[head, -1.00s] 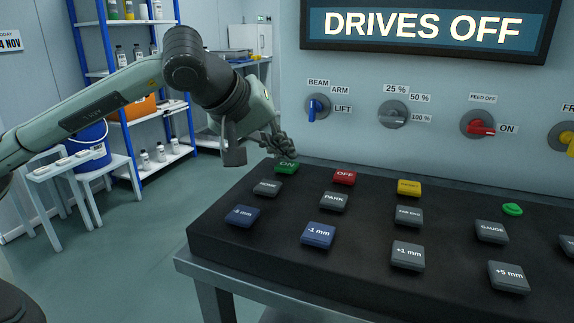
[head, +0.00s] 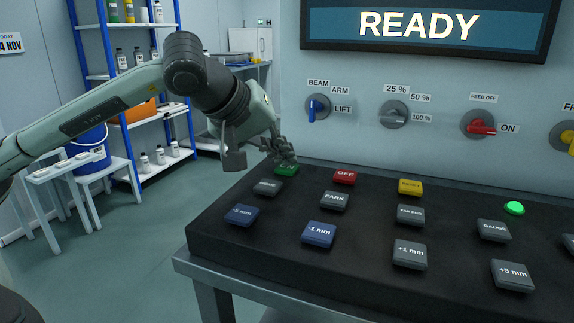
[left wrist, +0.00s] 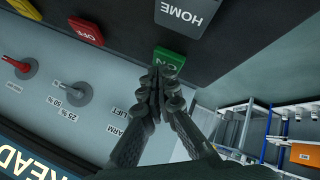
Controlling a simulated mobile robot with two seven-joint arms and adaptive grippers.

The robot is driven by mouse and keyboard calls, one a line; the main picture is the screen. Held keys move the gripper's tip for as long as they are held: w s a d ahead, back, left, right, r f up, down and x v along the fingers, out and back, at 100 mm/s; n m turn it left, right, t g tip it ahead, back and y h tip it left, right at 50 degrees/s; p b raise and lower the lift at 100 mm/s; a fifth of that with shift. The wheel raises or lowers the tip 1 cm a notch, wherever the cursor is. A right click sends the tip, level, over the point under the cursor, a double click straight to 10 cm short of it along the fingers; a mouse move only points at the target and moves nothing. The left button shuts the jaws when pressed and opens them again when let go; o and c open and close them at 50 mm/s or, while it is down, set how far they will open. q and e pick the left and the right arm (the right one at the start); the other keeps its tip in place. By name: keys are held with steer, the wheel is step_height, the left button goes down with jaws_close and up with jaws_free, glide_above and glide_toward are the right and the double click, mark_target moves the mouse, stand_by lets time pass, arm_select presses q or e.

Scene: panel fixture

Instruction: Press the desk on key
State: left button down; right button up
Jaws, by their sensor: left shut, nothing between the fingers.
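The green ON key (head: 287,170) sits at the far left corner of the black desk panel (head: 270,243). My left gripper (head: 284,158) is shut and empty, with its fingertips at the key, seeming to touch it. In the left wrist view the shut fingertips (left wrist: 158,68) overlap the lower edge of the green ON key (left wrist: 181,54), whose label is partly hidden. The display (head: 430,25) reads READY. A green lamp (head: 514,208) on the panel is bright. My right gripper is not in view.
The red OFF key (head: 345,177) is right of the ON key, and the HOME key (head: 268,187) is in front of it. Other keys fill the panel. Rotary switches (head: 393,114) are on the wall behind. A blue shelf (head: 128,80) stands at the left back.

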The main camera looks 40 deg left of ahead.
mark_target(283, 168)
arm_select(q)
steer(key=shift+r+p, duration=0.8)
steer(key=shift+r, duration=0.05)
step_height(283, 168, up, 5)
steer(key=p, duration=0.4)
steer(key=shift+p, duration=0.3)
stand_by(0.6)
